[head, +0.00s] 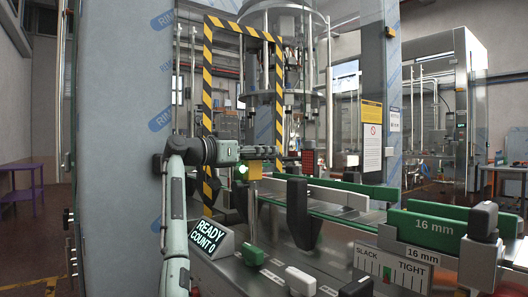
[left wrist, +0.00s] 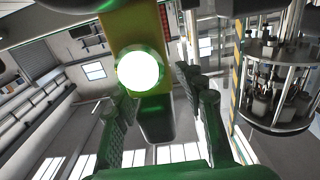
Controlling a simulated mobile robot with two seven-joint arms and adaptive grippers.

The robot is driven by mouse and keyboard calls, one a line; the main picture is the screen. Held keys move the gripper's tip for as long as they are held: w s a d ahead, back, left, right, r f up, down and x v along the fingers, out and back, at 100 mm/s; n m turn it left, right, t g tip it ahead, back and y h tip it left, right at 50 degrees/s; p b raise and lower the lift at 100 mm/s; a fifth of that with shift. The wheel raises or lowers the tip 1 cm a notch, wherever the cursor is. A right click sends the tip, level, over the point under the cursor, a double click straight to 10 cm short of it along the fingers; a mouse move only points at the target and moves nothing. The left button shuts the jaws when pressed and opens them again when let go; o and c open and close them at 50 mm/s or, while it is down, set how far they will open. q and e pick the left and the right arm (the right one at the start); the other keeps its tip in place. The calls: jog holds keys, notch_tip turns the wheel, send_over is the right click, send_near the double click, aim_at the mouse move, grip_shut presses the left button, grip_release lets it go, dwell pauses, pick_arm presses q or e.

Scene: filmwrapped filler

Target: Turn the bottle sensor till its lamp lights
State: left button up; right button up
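In the left wrist view the yellow sensor body (left wrist: 132,28) hangs from the top with a dark lower end. Its round lamp (left wrist: 138,71) glows bright white with a green rim; the lamp (head: 243,171) also shows as a bright greenish spot in the head view. My left gripper (head: 275,153) is at the sensor's top. In the wrist view its dark green fingers (left wrist: 155,95) stand apart on both sides of the sensor, with gaps visible. My right gripper is not in view.
A display (head: 208,238) reads READY, COUNT 0. Green guide rails (head: 350,188) and a dark upright block (head: 297,205) stand close by on the right. A yellow-black striped frame (head: 208,90) rises behind my arm. A SLACK/TIGHT gauge (head: 393,270) is at front right.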

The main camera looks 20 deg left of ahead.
pick_arm(q)
jog(key=v, duration=1.2)
